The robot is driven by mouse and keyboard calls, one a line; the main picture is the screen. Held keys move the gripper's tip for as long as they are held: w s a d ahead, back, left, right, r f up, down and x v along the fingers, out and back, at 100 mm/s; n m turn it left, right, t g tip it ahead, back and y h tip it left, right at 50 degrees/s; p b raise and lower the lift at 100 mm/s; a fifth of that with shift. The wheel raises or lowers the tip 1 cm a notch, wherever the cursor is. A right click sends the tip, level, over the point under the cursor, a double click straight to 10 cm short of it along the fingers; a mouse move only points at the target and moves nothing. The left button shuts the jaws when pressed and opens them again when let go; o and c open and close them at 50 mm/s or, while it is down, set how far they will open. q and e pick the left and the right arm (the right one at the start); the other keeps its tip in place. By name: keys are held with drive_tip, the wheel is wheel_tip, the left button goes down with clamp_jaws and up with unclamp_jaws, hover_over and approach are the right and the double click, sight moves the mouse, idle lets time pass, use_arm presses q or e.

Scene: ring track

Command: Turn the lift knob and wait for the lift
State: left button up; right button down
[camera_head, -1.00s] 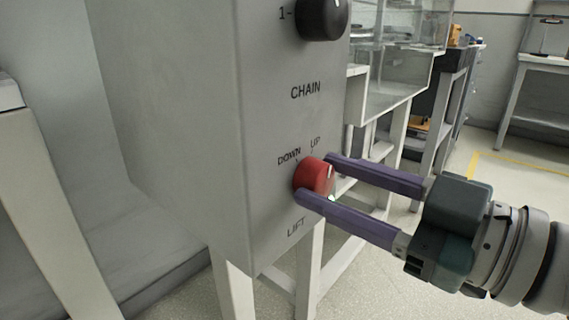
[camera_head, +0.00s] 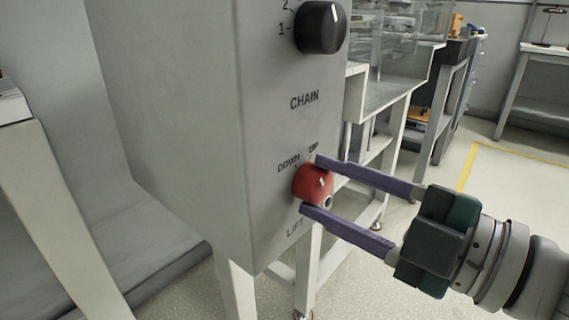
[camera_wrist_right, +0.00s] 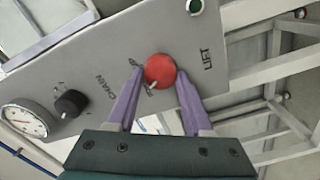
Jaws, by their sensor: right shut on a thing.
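The red lift knob (camera_head: 311,184) sits on the grey panel between the LIFT label below and the DOWN and UP labels above. My right gripper (camera_head: 310,184) is shut on the knob, one purple finger above and one below. The right wrist view shows the red knob (camera_wrist_right: 160,69) between the two fingertips (camera_wrist_right: 159,75). The upper finger comes close to the UP label and partly covers it. My left gripper is not in view.
A black chain knob (camera_head: 320,28) is higher on the same grey cabinet (camera_head: 190,120). The right wrist view shows a round gauge (camera_wrist_right: 25,121) and a small green button or lamp (camera_wrist_right: 195,6). A glass-sided case (camera_head: 400,85) and benches stand behind. The floor at right is open.

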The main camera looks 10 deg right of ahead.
idle(0.4)
drive_tip(key=shift+c, duration=1.5)
unclamp_jaws()
drive_tip(key=shift+s+d, duration=0.1)
drive_tip(key=shift+s, duration=0.05)
drive_tip(key=p+v, duration=0.1)
drive_tip(key=v, duration=0.8)
drive_tip(key=shift+s+d+p, duration=0.2)
drive_tip(key=shift+p, duration=0.1)
